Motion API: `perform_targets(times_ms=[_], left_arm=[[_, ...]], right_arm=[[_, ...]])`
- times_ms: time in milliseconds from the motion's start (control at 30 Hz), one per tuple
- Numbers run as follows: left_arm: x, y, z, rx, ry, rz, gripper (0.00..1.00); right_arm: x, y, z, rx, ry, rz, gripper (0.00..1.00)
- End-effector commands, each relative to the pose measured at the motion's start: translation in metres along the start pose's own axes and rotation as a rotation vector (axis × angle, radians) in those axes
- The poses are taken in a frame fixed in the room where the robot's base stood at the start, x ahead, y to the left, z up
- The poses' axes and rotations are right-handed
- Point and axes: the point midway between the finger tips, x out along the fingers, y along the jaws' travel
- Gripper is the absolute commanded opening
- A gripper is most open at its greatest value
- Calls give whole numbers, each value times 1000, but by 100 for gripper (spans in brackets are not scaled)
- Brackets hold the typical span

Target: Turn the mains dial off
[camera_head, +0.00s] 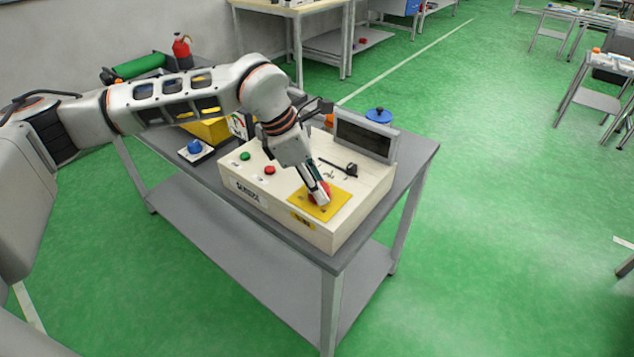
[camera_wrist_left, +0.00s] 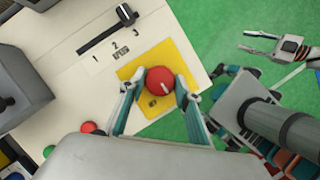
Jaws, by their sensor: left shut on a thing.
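The red mains dial (camera_wrist_left: 159,80) sits on a square yellow plate (camera_head: 334,204) at the front right corner of the cream control panel (camera_head: 265,200). A short white mark shows on the dial's face in the left wrist view. My left gripper (camera_head: 318,196) reaches down onto the dial from above, with one finger on each side of it, shut on it. In the head view the fingers hide much of the dial. My right gripper (camera_wrist_left: 264,44) shows at the right of the left wrist view, empty with its fingers apart, away from the panel.
The panel also bears a black slide lever (camera_head: 350,169), a green button (camera_head: 245,156), a red button (camera_head: 269,170) and a dark screen (camera_head: 364,137). A blue button box (camera_head: 195,149) stands to the left on the grey table (camera_head: 419,152).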

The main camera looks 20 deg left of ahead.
Motion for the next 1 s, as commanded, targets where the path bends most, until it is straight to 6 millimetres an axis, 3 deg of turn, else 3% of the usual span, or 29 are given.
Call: perform_targets(times_ms=[600,1000], left_arm=[[0,4,1,519,3,-217,11],[1,4,1,722,4,-300,11]], right_arm=[[-9,1,-12,2,-2,-1,33],[-11,2,-21,2,10,1,33]])
